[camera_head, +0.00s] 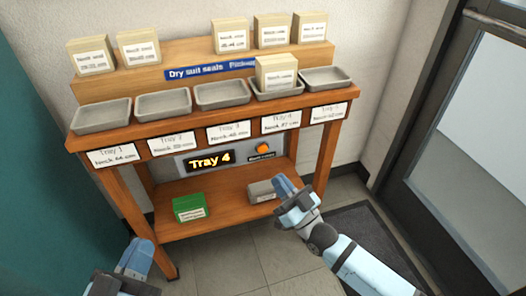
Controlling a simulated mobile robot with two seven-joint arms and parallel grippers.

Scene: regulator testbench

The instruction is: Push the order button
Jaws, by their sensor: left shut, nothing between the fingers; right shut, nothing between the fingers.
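The orange order button (263,149) sits on a grey panel under the tray shelf, right of a display (210,160) reading "Tray 4". A small dark label is below the button. My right gripper (283,183) is shut and empty. In the picture it is below and slightly right of the button, in front of the lower shelf, apart from the button. My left gripper (138,252) is shut and empty at the lower left, in front of the bench's left leg, far from the button.
The wooden bench (235,196) carries several grey trays (222,94); a beige box (276,73) is in the fourth. More boxes stand on the top ledge. A green box (189,208) and a grey box (262,191) are on the lower shelf. A door (455,130) is at right.

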